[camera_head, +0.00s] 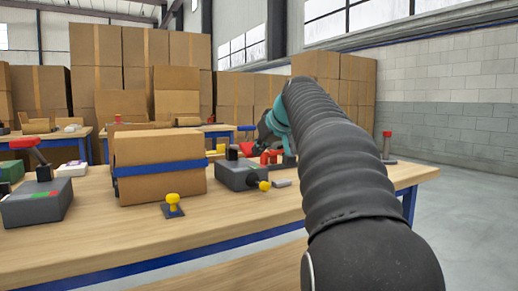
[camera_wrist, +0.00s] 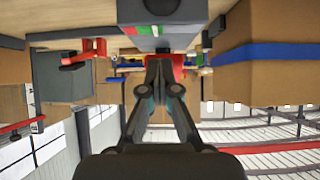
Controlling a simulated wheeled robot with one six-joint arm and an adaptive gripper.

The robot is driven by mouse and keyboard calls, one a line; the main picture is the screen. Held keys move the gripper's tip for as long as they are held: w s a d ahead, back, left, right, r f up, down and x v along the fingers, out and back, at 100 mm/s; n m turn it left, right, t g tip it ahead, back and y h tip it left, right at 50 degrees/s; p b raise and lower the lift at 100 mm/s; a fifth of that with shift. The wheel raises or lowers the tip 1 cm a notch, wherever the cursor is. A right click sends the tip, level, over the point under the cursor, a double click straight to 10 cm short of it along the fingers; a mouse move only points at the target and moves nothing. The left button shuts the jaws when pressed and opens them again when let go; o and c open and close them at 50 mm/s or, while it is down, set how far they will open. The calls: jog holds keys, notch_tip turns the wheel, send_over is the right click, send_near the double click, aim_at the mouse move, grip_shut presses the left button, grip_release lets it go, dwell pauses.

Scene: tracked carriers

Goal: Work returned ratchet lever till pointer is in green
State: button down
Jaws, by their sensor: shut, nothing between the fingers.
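A grey device (camera_head: 240,175) with a black post and a red lever (camera_head: 249,149) stands right of the strapped carton. A yellow knob (camera_head: 264,186) sticks out of its front. In the head view my arm partly hides the gripper, which is near the red lever.
A second grey device (camera_head: 36,203) with a red lever is at far left. A red clamp-like part (camera_head: 270,157) stands behind.

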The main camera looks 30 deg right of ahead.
jog(key=shift+f, duration=0.2)
jog(key=p+v, duration=0.3)
jog(key=v, duration=1)
jog(key=shift+s+f, duration=0.3)
jog(key=shift+s, duration=0.1)
dwell(0.4)
jog(key=s+a+f+g+p, duration=0.3)
jog(key=s+a+f, duration=0.5)
jog(key=a+f, duration=0.45)
jog(key=s+a+f+g+p, duration=0.1)
jog(key=s+a+f, duration=0.2)
jog(key=s+f, duration=0.4)
jog(key=s+a+f+g+p, duration=0.1)
jog(key=s+a+f+p, duration=0.1)
jog(key=s+a+f, duration=0.2)
notch_tip(320, 180, down, 6)
jog(key=s, duration=0.3)
